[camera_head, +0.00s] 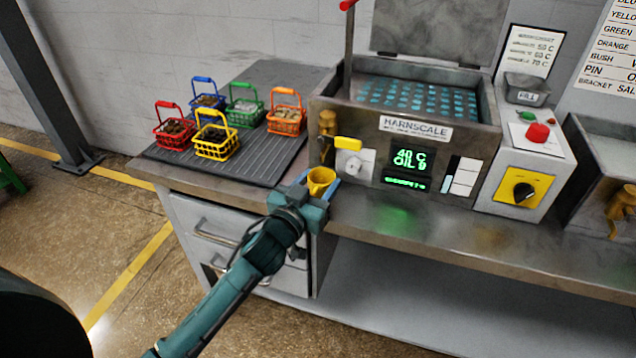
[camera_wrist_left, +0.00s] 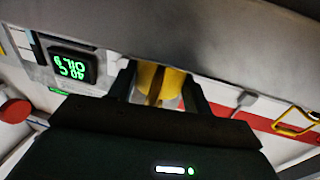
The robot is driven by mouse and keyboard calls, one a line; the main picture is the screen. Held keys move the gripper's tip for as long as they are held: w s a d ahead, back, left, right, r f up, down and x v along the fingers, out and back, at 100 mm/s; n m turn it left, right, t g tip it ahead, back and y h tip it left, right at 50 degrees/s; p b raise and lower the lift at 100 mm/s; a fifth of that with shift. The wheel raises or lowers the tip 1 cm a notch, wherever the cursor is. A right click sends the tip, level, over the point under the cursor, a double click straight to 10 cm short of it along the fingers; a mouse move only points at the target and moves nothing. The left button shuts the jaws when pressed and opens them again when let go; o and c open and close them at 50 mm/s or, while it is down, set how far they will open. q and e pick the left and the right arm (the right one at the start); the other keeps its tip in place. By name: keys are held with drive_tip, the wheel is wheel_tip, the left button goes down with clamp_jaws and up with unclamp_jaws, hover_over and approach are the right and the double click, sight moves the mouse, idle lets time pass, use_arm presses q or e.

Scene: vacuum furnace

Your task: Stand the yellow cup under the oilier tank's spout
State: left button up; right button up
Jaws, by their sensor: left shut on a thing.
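The yellow cup (camera_head: 321,179) is upright between the fingers of my left gripper (camera_head: 316,190), which is shut on it. In the left wrist view the cup (camera_wrist_left: 160,82) shows yellow between the dark fingers. The gripper is at the bench's front edge, before the left corner of the tank marked HARNSCALE (camera_head: 415,127). The brass spout (camera_head: 327,123) of this tank, with a yellow handle, is above and behind the cup. The tank's display (camera_head: 409,162) reads 40 C and OIL 9. A second tank (camera_head: 605,150) with a brass spout (camera_head: 622,203) is at the right edge, partly cut off.
Several coloured wire baskets (camera_head: 214,148) stand on a dark ribbed mat (camera_head: 268,170) left of the tank. A control box (camera_head: 520,175) with a red button and black knob stands between the tanks. The bench front strip (camera_head: 440,232) is clear.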

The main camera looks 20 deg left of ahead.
use_arm(q)
drive_tip(key=o, duration=1.1)
drive_tip(key=shift+f, duration=0.1)
drive_tip(key=shift+c, duration=0.2)
drive_tip(key=s+a, duration=0.2)
drive_tip(key=s, duration=1)
drive_tip(key=s+d+f+g, duration=0.2)
drive_tip(key=s+f+g, duration=0.1)
drive_tip(key=s+f, duration=0.3)
drive_tip(key=s+d+f+m+g+h, duration=0.1)
drive_tip(key=s+d+f+g, duration=0.2)
drive_tip(key=s+f, duration=0.4)
drive_tip(key=shift+d+f, duration=0.15)
drive_tip(key=shift+f, duration=0.6)
